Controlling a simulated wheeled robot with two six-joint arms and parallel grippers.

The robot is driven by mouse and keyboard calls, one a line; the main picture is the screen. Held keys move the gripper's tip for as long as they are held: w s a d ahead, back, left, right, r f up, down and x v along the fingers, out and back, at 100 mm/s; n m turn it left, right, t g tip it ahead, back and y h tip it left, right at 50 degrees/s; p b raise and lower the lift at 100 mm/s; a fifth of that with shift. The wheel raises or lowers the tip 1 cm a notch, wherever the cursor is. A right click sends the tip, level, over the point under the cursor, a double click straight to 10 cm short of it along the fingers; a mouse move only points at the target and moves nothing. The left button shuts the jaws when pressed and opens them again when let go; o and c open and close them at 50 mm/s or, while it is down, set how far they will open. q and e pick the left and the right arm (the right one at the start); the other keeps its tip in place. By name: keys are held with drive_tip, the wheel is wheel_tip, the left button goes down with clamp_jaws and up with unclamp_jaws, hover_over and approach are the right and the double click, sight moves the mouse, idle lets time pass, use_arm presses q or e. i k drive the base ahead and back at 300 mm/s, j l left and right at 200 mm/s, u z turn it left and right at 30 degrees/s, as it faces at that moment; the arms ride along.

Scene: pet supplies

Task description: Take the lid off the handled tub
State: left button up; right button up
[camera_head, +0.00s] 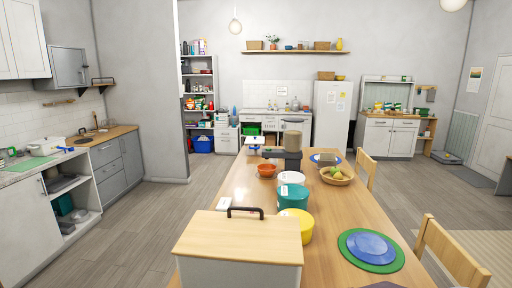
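A large white tub (240,275) stands at the near left end of the long wooden table, cut off by the bottom edge of the view. A flat light-wood lid (215,238) covers its top. A dark arched handle (245,209) stands near the far edge of the lid. I cannot tell whether this is the handled tub or whether other tubs here have handles. Neither of my grippers shows in this view.
Close behind the lid stand a yellow tub (303,233), a teal tub (292,198) and a white round container (291,177). A blue plate (370,246) on a green mat lies to the right. A fruit basket (337,180) sits farther back. Chairs line the right side.

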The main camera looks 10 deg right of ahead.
sight(255, 139)
drive_tip(key=i+j+u, duration=0.4)
drive_tip(key=j, duration=0.35)
drive_tip(key=i+j+u, duration=0.4)
drive_tip(key=j, duration=0.3)
drive_tip(key=i+j+u, duration=0.4)
drive_tip(key=i+z, duration=0.4)
drive_tip(key=i+j+z, duration=0.15)
drive_tip(key=i+z, duration=0.25)
drive_tip(key=i+j+z, duration=0.25)
drive_tip(key=i+z, duration=0.15)
drive_tip(key=i+l+z, duration=0.25)
drive_tip(key=i, duration=0.9)
drive_tip(key=i+j+z, duration=0.1)
drive_tip(key=i+z, duration=0.2)
drive_tip(key=i, duration=0.8)
drive_tip(key=i+j, duration=0.1)
drive_tip(key=i, duration=1.65)
drive_tip(key=i+l+z, duration=0.1)
drive_tip(key=z, duration=0.3)
drive_tip(key=i+z, duration=0.45)
drive_tip(key=i+j+z, duration=0.1)
drive_tip(key=z, duration=0.3)
drive_tip(key=i+j+z, duration=0.15)
drive_tip(key=z, duration=0.25)
drive_tip(key=i, duration=0.05)
